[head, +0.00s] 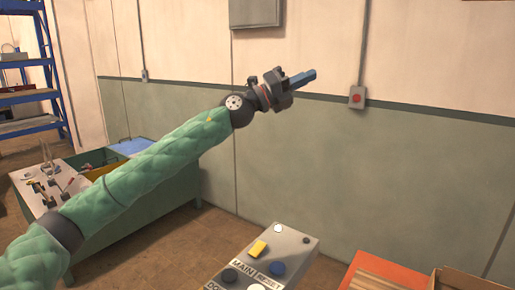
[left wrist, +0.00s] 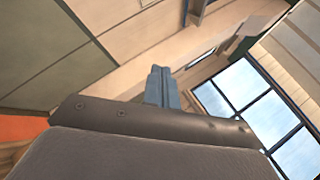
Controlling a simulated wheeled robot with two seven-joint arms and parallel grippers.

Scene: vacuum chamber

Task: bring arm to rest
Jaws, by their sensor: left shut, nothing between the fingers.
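My left arm, in a green quilted sleeve, reaches from the lower left up to the middle of the head view. My left gripper (head: 303,78) is at its end, raised in front of the wall and pointing right. Its blue-grey fingers are shut together with nothing between them. In the left wrist view the shut fingers (left wrist: 162,85) show above the dark gripper body. The gripper touches nothing that I can see. My right gripper is in neither view.
A control box (head: 262,262) with a yellow switch and several buttons stands below the arm. A green workbench (head: 165,190) with tools is behind the forearm. A red button box (head: 357,97) is on the wall. An orange-edged surface (head: 385,271) is at lower right. Blue shelving (head: 50,60) stands at left.

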